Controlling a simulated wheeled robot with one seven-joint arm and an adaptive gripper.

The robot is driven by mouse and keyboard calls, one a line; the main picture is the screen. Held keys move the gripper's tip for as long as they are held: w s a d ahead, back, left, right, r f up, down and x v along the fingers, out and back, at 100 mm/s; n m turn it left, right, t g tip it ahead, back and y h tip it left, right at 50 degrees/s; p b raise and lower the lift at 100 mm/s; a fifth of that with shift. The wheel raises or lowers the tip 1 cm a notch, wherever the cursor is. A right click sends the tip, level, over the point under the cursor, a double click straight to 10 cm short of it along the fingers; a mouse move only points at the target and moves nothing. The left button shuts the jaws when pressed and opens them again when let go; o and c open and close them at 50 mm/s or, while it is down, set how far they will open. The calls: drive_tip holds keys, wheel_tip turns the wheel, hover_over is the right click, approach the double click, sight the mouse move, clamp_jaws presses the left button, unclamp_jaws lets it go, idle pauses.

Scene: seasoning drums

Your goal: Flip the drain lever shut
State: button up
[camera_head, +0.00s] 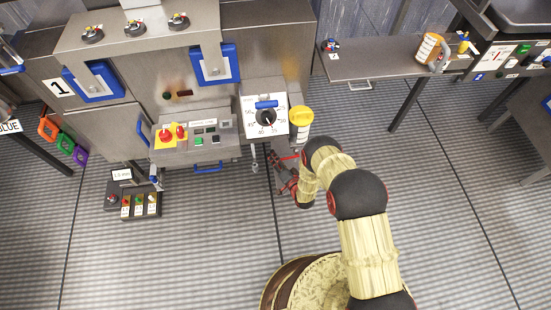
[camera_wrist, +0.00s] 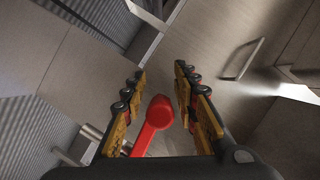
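The red drain lever (camera_wrist: 156,115) shows in the wrist view between the two fingers of my gripper (camera_wrist: 160,76). Its rounded end points up the picture and its lower part runs down toward the palm. Both fingers stand apart from it, with a visible gap on each side. In the head view my gripper (camera_head: 279,172) is low beside the machine, below the dial panel and the yellow-lidded container. In that view the lever is hard to tell from the gripper's parts, and its pivot is hidden in the wrist view.
The machine marked 1 (camera_head: 60,88) has blue handles, a button panel (camera_head: 195,135) and a white dial (camera_head: 265,115). A yellow-lidded container (camera_head: 300,122) stands just above my gripper. A small button box (camera_head: 138,204) is at lower left. A side table (camera_head: 375,60) is at upper right.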

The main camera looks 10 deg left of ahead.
drive_tip(key=c, duration=0.6)
clamp_jaws()
